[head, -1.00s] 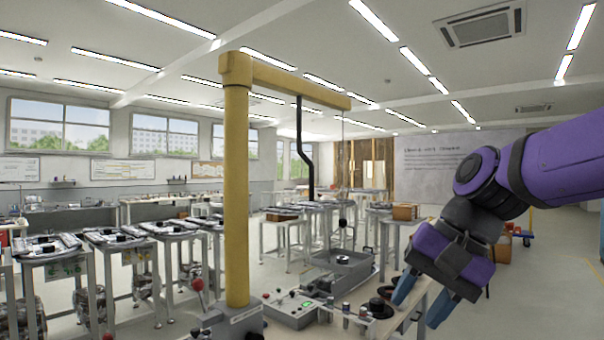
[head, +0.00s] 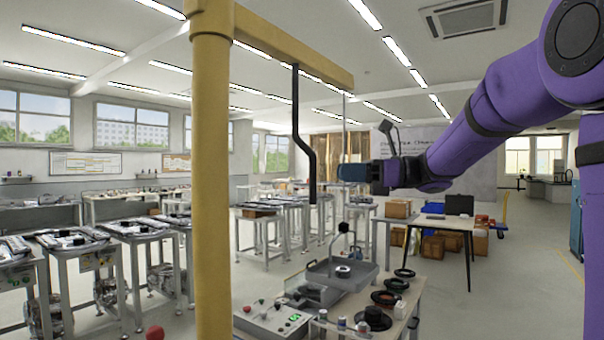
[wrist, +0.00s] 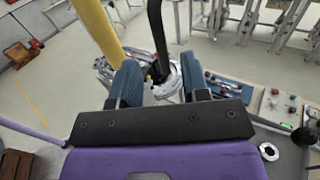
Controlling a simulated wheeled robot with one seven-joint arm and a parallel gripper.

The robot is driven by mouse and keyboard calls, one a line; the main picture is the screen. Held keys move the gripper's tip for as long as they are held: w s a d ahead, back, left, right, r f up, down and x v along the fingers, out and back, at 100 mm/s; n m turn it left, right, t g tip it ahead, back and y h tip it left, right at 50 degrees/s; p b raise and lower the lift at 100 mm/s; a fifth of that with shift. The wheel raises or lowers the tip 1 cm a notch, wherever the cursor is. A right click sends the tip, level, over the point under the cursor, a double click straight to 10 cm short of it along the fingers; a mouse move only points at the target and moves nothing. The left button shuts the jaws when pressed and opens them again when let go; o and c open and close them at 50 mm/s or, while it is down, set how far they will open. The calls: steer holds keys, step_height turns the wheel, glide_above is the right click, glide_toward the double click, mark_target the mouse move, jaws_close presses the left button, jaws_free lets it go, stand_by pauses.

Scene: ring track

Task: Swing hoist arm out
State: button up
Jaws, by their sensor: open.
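The hoist has a yellow upright column (head: 211,180) and a yellow horizontal arm (head: 295,52) reaching right from its top. A bent black handle rod (head: 300,140) hangs from this arm, and a thin cable hangs nearer the arm's end. My gripper (head: 345,171) is raised just right of the rod in the head view, pointing left. In the wrist view its two blue fingers (wrist: 160,82) are spread, with the black rod (wrist: 157,35) ahead of the gap between them. Contact with the rod cannot be told. The yellow column (wrist: 97,25) shows beyond, upper left.
Below the hoist, a bench carries a control box (head: 272,318), a grey tray (head: 335,275) and several dark rings (head: 385,298). Rows of work tables stand behind and left. A table with boxes (head: 440,222) stands at the right. Floor beyond it is open.

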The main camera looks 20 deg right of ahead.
steer(key=x, duration=0.9)
steer(key=shift+a, duration=0.15)
steer(key=shift+f, duration=0.1)
jaws_close()
